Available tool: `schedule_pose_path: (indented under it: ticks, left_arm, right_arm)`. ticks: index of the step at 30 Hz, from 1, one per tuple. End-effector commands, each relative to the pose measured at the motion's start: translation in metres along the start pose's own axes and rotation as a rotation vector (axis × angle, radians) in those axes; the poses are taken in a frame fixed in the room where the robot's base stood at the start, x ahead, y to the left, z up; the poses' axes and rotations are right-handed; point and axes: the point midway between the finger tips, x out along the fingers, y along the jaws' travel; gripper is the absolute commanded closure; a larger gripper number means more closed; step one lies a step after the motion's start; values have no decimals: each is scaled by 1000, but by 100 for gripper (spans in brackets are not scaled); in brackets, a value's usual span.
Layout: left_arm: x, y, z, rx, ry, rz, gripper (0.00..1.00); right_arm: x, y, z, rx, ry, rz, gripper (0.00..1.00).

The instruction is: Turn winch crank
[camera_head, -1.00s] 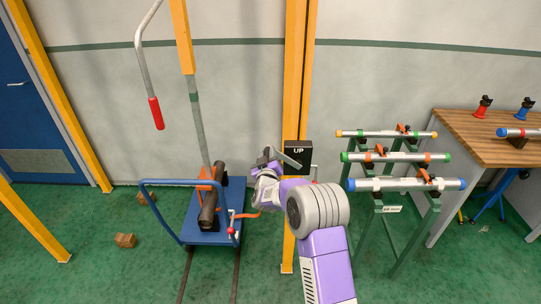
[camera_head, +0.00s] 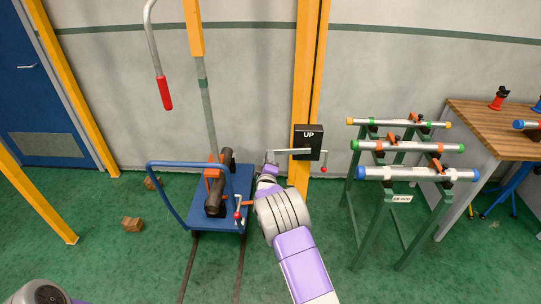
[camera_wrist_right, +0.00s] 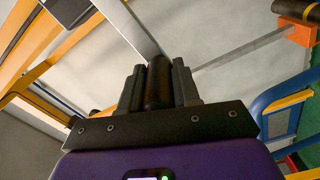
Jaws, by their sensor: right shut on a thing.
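The winch is a black box (camera_head: 308,142) marked UP on a yellow post. Its silver crank arm (camera_head: 290,151) lies about level, reaching left from the box. My right gripper (camera_head: 269,161) is at the crank's left end. In the right wrist view my right gripper (camera_wrist_right: 158,88) is shut on the dark, round crank handle (camera_wrist_right: 158,78), which sits between its fingers. The crank arm (camera_wrist_right: 130,28) runs up left from there towards the black box (camera_wrist_right: 68,10). My left gripper is out of view; only part of my left arm shows at the bottom left.
A small red-knobbed lever (camera_head: 324,169) hangs right of the box. A blue cart (camera_head: 175,200) carrying a dark pipe (camera_head: 216,195) stands left of my right arm. A green pipe rack (camera_head: 372,225) stands to the right. A red-handled lever (camera_head: 164,92) hangs upper left.

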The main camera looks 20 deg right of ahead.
Motion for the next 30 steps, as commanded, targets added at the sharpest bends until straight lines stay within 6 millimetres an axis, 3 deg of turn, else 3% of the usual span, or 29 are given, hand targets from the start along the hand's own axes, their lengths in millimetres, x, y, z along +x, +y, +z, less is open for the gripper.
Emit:
schedule_pose_path:
  ticks: [1,12,30]
  left_arm:
    - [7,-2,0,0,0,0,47]
    - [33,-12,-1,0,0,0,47]
    - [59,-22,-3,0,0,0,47]
  right_arm:
    - [-3,-18,6,-51,-2,-18,100]
    - [-3,-57,39,-398,-2,-16,100]
    - [-2,-79,82,-737,-3,-17,100]
